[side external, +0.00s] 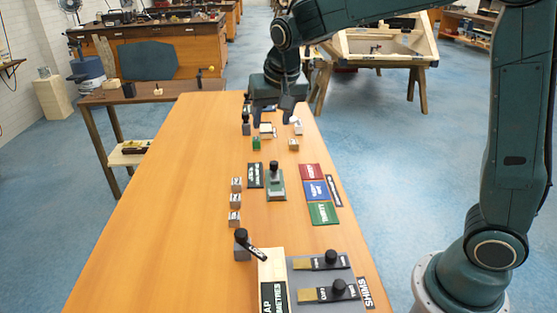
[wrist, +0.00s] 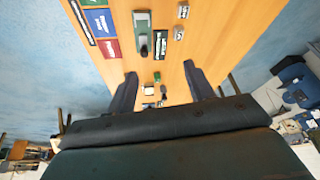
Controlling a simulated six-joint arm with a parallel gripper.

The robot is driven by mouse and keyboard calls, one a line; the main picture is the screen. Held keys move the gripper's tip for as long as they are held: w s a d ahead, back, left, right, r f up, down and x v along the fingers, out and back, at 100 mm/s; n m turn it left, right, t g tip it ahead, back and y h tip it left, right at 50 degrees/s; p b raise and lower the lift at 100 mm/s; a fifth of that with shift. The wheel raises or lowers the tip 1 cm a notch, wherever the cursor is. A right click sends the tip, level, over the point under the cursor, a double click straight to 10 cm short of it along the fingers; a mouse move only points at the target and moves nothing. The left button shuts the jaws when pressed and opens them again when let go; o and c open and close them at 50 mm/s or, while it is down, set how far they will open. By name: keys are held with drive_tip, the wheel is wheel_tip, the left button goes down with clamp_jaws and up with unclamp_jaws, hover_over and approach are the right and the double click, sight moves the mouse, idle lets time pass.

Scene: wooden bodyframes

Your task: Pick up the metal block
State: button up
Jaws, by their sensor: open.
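My gripper (side external: 271,119) is open above the far end of the wooden table, with its fingers pointing down. In the wrist view its two dark fingers (wrist: 160,70) are spread wide with nothing held between them. Small blocks lie near and below it: a green block (side external: 256,144), a brownish block (side external: 294,145) and a pale block (side external: 266,130), partly hidden by the gripper. The green block also shows between the fingers in the wrist view (wrist: 157,76). Several small silvery labelled cubes (side external: 235,201) stand in a column nearer the camera. I cannot tell which block is the metal one.
A green fixture with a dark knob (side external: 276,184) stands mid-table. Beside it lie red (side external: 311,172), blue (side external: 316,191) and green (side external: 323,213) labelled plates. A grey panel with knobs (side external: 335,266) is at the near end. The table's left side is clear.

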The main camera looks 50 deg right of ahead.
drive_tip(key=w+a+f+m, duration=0.1)
drive_tip(key=w+f, duration=0.5)
drive_tip(key=w, duration=0.1)
drive_tip(key=m+h, duration=0.1)
drive_tip(key=m, duration=0.1)
approach(236, 183)
drive_tip(key=shift+g, duration=0.4)
drive_tip(key=shift+w+d+f, duration=0.2)
drive_tip(key=shift+w+f, duration=0.35)
drive_tip(key=shift+f, duration=0.3)
drive_tip(key=shift+w+d+f, duration=0.2)
drive_tip(key=shift+w+f, duration=0.35)
drive_tip(key=shift+f, duration=0.3)
drive_tip(key=shift+f, duration=0.1)
drive_tip(key=shift+x, duration=2.45)
drive_tip(key=shift+s+d, duration=0.15)
drive_tip(key=c, duration=1.1)
